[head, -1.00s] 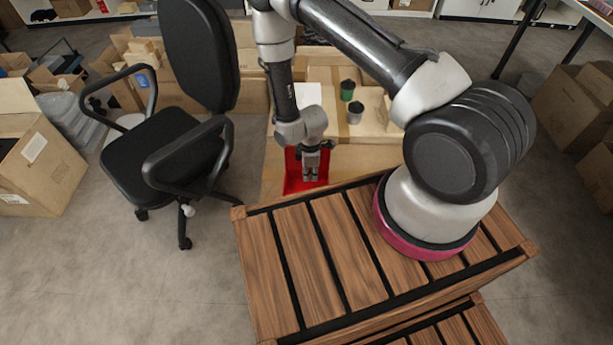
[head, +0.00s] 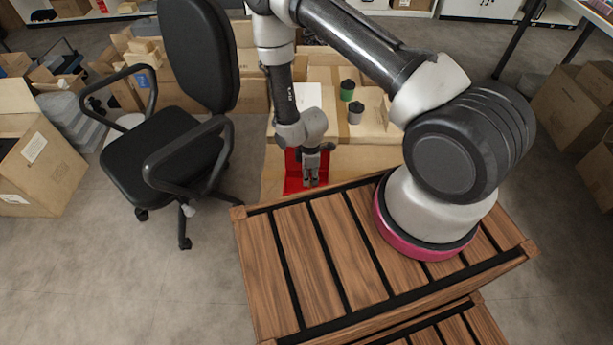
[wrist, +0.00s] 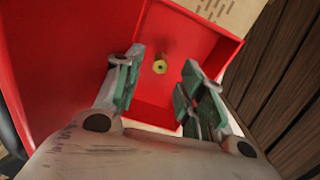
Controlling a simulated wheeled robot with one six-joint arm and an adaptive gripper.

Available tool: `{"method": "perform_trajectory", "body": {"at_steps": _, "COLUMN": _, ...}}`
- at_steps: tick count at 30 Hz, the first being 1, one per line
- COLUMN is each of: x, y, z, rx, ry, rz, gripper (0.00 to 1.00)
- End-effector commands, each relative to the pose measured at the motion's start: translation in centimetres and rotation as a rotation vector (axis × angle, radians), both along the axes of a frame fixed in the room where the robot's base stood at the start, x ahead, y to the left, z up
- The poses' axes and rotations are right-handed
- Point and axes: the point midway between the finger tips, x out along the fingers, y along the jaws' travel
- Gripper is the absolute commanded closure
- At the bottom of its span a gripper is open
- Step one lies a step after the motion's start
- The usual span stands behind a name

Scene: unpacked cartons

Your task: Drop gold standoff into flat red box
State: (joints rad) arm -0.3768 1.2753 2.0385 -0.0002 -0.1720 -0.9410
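The flat red box (head: 292,175) sits on a pale carton surface at the front edge, behind the wooden slatted stand. My gripper (head: 313,183) points down over it. In the wrist view the green-padded fingers of my gripper (wrist: 160,95) are apart with nothing between the pads. The small gold standoff (wrist: 159,65) shows end-on beyond the fingertips, against the floor of the red box (wrist: 188,40). I cannot tell whether it touches the floor. The standoff is not distinguishable in the head view.
A green cup (head: 347,91) and a grey cup (head: 355,112) with dark lids stand on the carton surface behind right. A black office chair (head: 165,145) is at left. The wooden slatted stand (head: 345,240) lies close in front of the box.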

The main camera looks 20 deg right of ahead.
Motion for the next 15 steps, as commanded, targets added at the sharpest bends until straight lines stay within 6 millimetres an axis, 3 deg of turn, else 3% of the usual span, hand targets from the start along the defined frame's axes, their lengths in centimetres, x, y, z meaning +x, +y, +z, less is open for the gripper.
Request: {"method": "perform_trajectory", "body": {"at_steps": 15, "x": 0.1, "y": 0.0, "z": 10.0, "rx": 0.001, "ry": -0.001, "rz": 0.000, "gripper": 0.60}}
